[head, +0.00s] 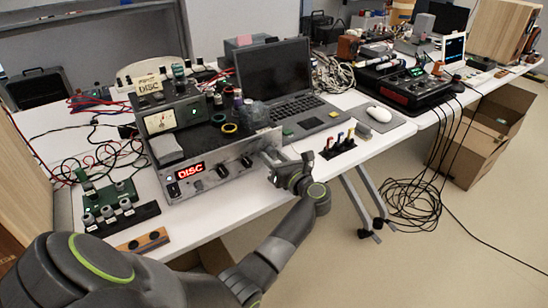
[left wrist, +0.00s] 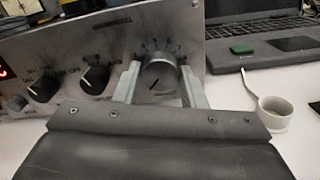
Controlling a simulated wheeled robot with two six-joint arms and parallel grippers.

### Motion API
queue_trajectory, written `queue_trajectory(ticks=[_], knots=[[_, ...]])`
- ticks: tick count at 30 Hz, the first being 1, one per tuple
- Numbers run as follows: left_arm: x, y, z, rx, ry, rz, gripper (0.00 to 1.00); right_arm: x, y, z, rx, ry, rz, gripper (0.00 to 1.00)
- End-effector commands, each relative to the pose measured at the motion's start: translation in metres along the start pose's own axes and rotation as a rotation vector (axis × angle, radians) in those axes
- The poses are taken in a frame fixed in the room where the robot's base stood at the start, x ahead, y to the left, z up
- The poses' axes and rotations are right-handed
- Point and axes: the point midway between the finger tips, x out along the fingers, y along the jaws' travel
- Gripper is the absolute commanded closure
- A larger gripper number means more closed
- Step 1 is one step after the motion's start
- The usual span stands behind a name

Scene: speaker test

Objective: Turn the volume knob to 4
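The silver front panel of the amplifier (head: 211,175) has a red display reading DISC and a row of black knobs. The rightmost knob, the volume knob (left wrist: 160,76), has numbers printed in an arc above it. A short mark on its face slants to the lower left. My left gripper (left wrist: 160,80) has one finger on each side of this knob, very close to it; I cannot tell whether they touch it. In the head view my left gripper (head: 271,160) is at the right end of the panel and hides this knob. My right gripper is not in view.
Two other knobs (left wrist: 94,77) lie left of the fingers. Colored plugs (head: 338,144) stand at the table's front edge.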

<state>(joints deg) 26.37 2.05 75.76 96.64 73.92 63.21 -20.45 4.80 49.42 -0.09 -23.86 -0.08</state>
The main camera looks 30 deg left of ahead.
Motion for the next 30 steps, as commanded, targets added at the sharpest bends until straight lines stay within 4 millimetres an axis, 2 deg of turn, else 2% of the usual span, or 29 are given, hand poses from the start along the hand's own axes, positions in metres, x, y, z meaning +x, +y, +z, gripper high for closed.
queue_trajectory(ticks=[1, 6, 17, 30], knots=[[0.000, 0.000, 0.000, 0.000, 0.000, 0.000, 0.70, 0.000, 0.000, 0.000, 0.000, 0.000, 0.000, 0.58], [0.000, 0.000, 0.000, 0.000, 0.000, 0.000, 0.90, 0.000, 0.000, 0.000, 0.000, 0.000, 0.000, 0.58], [0.000, 0.000, 0.002, 0.068, 0.000, -0.001, 0.89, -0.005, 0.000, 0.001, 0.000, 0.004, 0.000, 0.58], [0.000, 0.001, 0.004, 0.423, 0.000, -0.001, 0.89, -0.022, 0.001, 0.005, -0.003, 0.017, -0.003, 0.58]])
